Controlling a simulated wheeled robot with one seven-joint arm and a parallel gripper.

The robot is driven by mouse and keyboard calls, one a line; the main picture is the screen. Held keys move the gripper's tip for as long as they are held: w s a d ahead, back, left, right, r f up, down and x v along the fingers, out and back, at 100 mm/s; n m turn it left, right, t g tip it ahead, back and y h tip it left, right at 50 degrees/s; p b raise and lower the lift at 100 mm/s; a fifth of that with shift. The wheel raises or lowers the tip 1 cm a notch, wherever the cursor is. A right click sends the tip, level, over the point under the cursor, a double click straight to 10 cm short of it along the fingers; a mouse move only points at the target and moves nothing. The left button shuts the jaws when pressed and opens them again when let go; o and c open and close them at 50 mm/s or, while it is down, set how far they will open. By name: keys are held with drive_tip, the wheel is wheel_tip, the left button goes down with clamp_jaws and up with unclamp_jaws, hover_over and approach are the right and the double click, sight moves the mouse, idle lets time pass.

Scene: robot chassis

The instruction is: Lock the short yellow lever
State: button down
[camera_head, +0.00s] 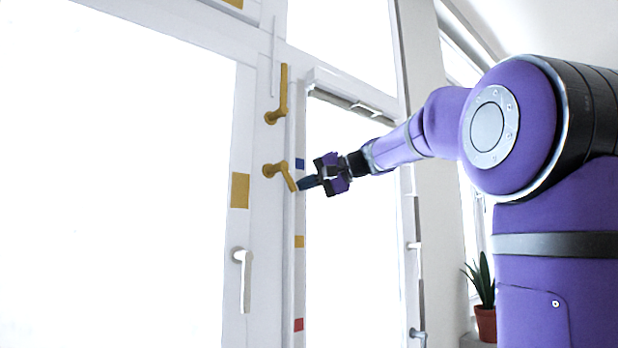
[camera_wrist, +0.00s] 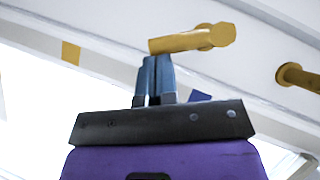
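The short yellow lever (camera_head: 281,173) is the lower of two yellow levers on the white window frame. Its handle slants down and to the right from its pivot. In the wrist view the same lever (camera_wrist: 192,40) lies just beyond my fingertips, its free end over them. My gripper (camera_head: 305,184) is just right of the lever's free end. In the wrist view its two blue fingers (camera_wrist: 155,62) are close together with nothing seen between them. I cannot tell whether the fingertips touch the lever.
A longer yellow lever (camera_head: 283,92) points up above the short one; its base (camera_wrist: 298,77) shows at the wrist view's right. A white handle (camera_head: 244,278) is lower left. Blue (camera_head: 299,163), yellow (camera_head: 299,241) and red (camera_head: 298,324) squares mark the frame. A potted plant (camera_head: 485,310) stands right.

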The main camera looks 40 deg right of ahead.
drive_tip(key=a+f+m+y, duration=0.1)
drive_tip(key=a+f+m+t+y, duration=0.1)
drive_tip(key=m, duration=0.1)
drive_tip(key=shift+a, duration=0.2)
drive_tip(key=shift+a+f, duration=0.15)
idle(0.8)
